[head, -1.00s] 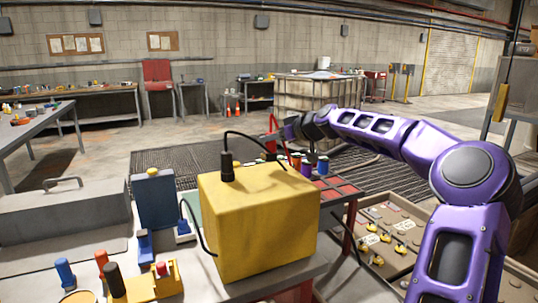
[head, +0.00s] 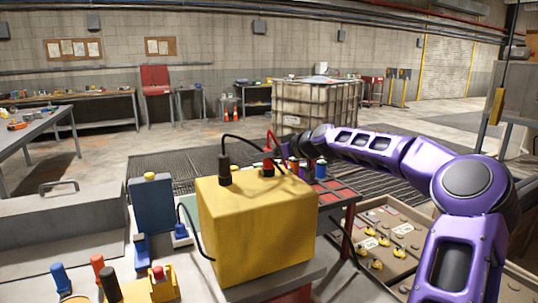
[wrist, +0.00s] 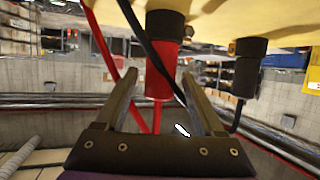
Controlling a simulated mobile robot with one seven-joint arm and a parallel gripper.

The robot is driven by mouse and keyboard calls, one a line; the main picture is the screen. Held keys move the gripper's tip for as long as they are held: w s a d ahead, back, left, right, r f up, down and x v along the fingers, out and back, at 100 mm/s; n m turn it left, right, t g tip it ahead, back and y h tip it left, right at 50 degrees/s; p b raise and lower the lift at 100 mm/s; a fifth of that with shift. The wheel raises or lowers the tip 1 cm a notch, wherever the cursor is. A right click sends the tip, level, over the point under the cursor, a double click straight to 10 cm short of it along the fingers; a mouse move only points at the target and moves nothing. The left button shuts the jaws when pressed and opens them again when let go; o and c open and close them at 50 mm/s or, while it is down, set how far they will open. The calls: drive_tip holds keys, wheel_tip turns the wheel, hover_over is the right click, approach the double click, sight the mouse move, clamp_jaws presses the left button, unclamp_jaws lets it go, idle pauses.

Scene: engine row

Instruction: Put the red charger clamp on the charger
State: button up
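The yellow charger (head: 255,225) is a box on the workbench. The black clamp (head: 225,168) stands upright on its top at the left, and also shows in the wrist view (wrist: 247,75). The red clamp (head: 268,157) stands on the charger's top near the back right corner, with a black collar at its base. In the wrist view, which is upside down, the red clamp (wrist: 162,72) meets the charger's top (wrist: 215,20) through the black collar. My gripper (wrist: 161,75) is open around the red clamp, with a gap visible on each side. In the head view its fingers are hard to make out.
Red and black cables run past my fingers in the wrist view. A blue box (head: 153,205), a metal toolbox (head: 65,225) and several coloured handles stand left of the charger. Colourful cans (head: 320,168) stand behind it on a red tray. A parts tray (head: 385,245) lies to the right.

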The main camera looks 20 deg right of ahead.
drive_tip(key=shift+r, duration=0.1)
drive_tip(key=v, duration=1.2)
